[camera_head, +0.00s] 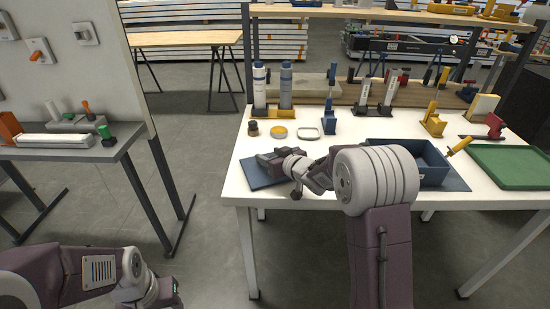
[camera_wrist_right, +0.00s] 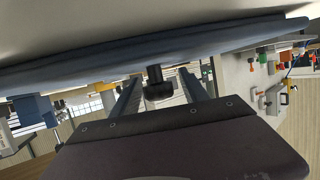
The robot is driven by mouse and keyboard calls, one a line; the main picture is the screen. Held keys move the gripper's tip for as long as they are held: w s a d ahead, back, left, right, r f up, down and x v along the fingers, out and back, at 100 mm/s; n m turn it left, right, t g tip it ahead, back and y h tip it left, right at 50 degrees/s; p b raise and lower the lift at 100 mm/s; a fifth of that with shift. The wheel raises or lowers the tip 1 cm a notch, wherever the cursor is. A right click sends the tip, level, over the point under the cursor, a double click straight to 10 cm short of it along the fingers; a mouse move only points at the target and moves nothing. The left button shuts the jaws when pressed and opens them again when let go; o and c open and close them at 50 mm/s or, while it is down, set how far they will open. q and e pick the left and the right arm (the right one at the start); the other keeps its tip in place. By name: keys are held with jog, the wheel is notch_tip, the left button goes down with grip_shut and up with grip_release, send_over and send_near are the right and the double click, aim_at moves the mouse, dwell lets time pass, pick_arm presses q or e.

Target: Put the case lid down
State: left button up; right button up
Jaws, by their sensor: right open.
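The case lid (camera_head: 252,172) is a flat dark blue slab lying on the white table's front left part. In the right wrist view the picture is turned over, and the lid (camera_wrist_right: 80,77) lies flat against the pale tabletop with a black knob (camera_wrist_right: 157,84) standing out from it. My right gripper (camera_head: 268,158) is low over the lid and hides part of it. Its fingers are open, one on each side of the knob, with gaps visible. The open blue case (camera_head: 434,178) stands on the table to the right, partly behind my right arm. My left arm shows at lower left, its fingers out of sight.
The white table (camera_head: 240,150) holds a green tray (camera_head: 515,165) at right. Small jars, a yellow dish (camera_head: 279,132), bottles (camera_head: 286,88) and several coloured tool holders stand behind the lid. A grey bench (camera_head: 60,152) is at left, with free floor between.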

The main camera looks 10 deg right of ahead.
jog(key=p+v, duration=0.2)
jog(key=v, duration=0.9)
jog(key=shift+s+d+r+p, duration=0.1)
jog(key=shift+r+p, duration=0.1)
jog(key=shift+p, duration=0.2)
jog(key=shift+s+d, duration=0.1)
jog(key=shift+s, duration=0.25)
